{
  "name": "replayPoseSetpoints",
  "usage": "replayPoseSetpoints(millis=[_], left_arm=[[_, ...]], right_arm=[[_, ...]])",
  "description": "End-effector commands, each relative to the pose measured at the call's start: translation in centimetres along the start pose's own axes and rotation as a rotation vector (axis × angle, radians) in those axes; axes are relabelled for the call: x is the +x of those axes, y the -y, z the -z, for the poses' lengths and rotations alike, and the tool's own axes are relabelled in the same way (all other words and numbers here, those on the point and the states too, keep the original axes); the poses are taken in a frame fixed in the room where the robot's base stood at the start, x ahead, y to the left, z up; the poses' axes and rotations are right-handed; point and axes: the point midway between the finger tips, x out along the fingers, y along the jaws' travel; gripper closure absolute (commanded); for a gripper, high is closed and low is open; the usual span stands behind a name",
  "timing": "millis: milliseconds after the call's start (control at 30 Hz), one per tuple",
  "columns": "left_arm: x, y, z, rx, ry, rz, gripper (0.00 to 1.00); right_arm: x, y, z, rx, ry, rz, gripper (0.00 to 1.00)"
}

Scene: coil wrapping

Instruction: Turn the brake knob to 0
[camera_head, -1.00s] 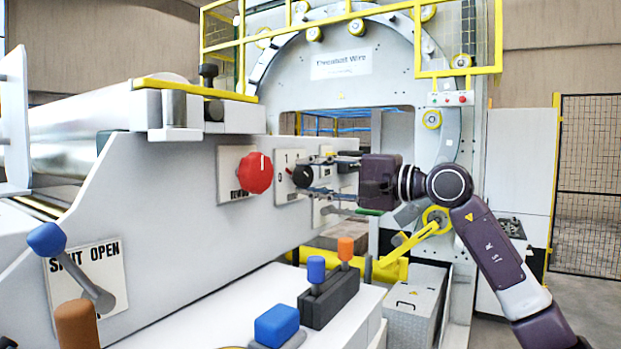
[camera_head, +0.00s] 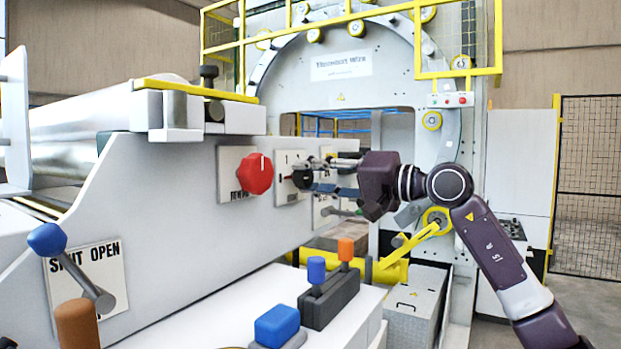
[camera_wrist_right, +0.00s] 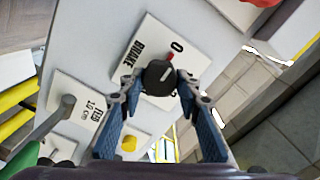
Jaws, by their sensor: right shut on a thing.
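In the head view the knob (camera_head: 302,178) is on the grey machine panel, right of the red knob. My right gripper (camera_wrist_right: 154,90) has its two fingertips on opposite sides of the brake knob and is shut on it. In the head view this gripper (camera_head: 312,178) reaches the knob from the right. My left gripper is not in view.
A red knob (camera_head: 255,173) is left of the brake plate. A FEED plate (camera_wrist_right: 84,110) with a grey lever is beside it in the wrist view. Blue and orange levers (camera_head: 345,249) stand on the console below. A yellow railing (camera_head: 455,72) is behind.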

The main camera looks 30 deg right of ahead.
Motion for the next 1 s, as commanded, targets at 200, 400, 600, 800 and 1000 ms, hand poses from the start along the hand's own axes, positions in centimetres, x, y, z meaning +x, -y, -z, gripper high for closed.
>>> replayPoseSetpoints(millis=[200, 400, 600, 800, 1000], left_arm=[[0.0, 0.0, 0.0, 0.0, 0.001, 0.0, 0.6], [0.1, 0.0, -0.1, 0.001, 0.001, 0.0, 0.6], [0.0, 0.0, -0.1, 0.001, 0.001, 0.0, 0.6], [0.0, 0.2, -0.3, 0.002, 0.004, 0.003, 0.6], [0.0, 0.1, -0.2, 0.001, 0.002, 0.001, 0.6]], right_arm=[[0.1, -0.5, -0.4, -0.004, 0.01, -0.011, 0.93], [0.2, -0.5, -0.4, -0.003, 0.01, -0.011, 0.62], [0.1, -0.3, -0.2, -0.003, 0.006, -0.007, 0.51], [0.0, -0.2, -0.1, -0.002, 0.003, -0.005, 0.51], [-2.0, -0.3, 0.0, -0.003, 0.0, -0.007, 0.51]])
